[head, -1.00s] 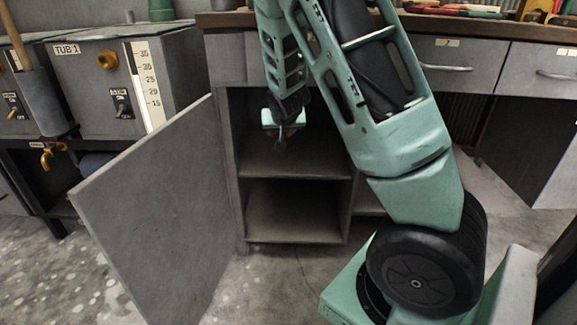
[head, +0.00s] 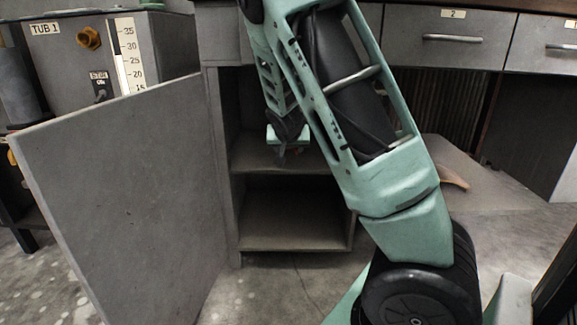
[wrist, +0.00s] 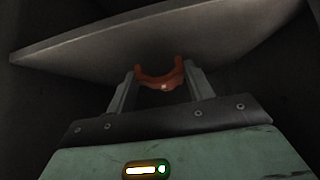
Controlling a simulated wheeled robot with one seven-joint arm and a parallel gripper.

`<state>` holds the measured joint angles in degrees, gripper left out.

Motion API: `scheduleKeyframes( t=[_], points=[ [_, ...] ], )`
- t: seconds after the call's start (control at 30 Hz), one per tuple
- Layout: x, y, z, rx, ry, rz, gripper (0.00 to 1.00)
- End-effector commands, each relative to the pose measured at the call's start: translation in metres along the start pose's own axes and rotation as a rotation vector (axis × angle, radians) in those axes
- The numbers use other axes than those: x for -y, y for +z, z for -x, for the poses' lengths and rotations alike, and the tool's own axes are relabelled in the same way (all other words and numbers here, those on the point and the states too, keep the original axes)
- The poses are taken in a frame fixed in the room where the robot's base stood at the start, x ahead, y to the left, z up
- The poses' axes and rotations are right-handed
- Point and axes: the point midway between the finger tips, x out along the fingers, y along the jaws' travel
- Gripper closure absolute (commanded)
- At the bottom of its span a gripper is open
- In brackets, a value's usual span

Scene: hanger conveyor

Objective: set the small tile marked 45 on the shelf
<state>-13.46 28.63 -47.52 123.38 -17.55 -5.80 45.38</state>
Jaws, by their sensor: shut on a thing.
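My gripper (wrist: 160,76) is shut on a small orange-red U-shaped piece (wrist: 161,83), which sits between the two grey fingers. No number shows on it, so I cannot tell if it is the tile marked 45. In the head view my gripper (head: 281,152) is inside the open cupboard, close to the middle shelf (head: 300,162); the piece cannot be made out there. A pale flat panel (wrist: 100,48) lies just beyond the fingers in the wrist view. Whether the piece touches it is unclear.
The grey cupboard door (head: 125,190) stands open to the left. A lower shelf (head: 290,230) is bare. Drawers (head: 450,37) are at the right, and the grey TUB 1 unit (head: 75,60) is behind the door. My arm hides part of the cupboard's right side.

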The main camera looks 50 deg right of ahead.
Motion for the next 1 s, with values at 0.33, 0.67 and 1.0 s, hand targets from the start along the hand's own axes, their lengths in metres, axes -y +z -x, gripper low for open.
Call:
scheduleKeyframes(
  t=[0.33,0.67,1.0],
  points=[
    [0.000,0.026,-0.026,-0.001,0.000,0.000,0.76],
    [0.000,0.027,-0.028,0.000,0.000,0.000,0.76],
    [0.000,0.026,-0.026,0.000,0.000,0.000,0.26]
  ],
)
